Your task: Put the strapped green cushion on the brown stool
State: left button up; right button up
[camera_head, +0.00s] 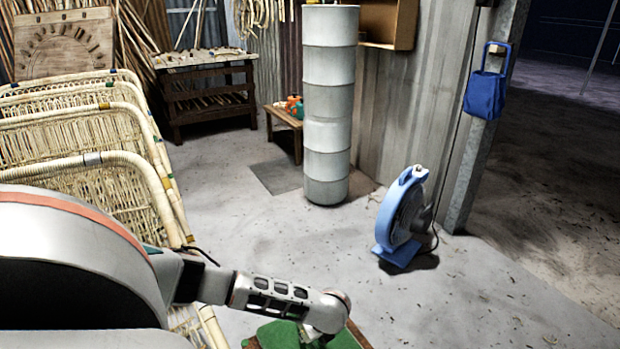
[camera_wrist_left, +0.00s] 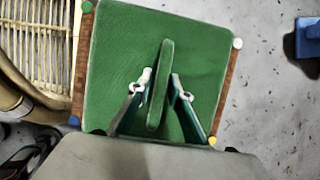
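The green cushion (camera_head: 280,336) shows at the bottom edge of the head view, partly hidden by my left gripper. In the left wrist view the cushion (camera_wrist_left: 120,50) lies flat, with its raised green strap (camera_wrist_left: 164,60) standing across the middle. Brown wooden edges of the stool (camera_wrist_left: 226,92) show along both sides beneath the cushion, with coloured corner caps. My left gripper (camera_wrist_left: 161,76) is low over the cushion, its two fingers apart on either side of the strap. Whether a finger touches the strap is unclear. My right gripper is not in view.
Rattan frames (camera_head: 100,165) stand in a row on the left. A blue fan (camera_head: 404,215) stands on the floor to the right; its blue base (camera_wrist_left: 308,38) shows in the wrist view. A white column (camera_head: 328,120) stands behind. The floor between is clear.

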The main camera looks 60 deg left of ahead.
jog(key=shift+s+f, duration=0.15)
pick_arm(q)
jog(key=v, duration=0.1)
jog(key=p+v, duration=0.1)
jog(key=v, duration=0.1)
jog(key=shift+w+a+r+p, duration=0.1)
jog(key=shift+w+r+p, duration=0.15)
jog(key=shift+w+p, duration=0.1)
jog(key=shift+p+v, duration=0.45)
jog(key=shift+v, duration=0.5)
jog(key=p+v, duration=0.3)
jog(key=v, duration=0.3)
jog(key=shift+s, duration=0.1)
jog(key=shift+s+d+r+p, duration=0.3)
jog(key=shift+s+d, duration=0.05)
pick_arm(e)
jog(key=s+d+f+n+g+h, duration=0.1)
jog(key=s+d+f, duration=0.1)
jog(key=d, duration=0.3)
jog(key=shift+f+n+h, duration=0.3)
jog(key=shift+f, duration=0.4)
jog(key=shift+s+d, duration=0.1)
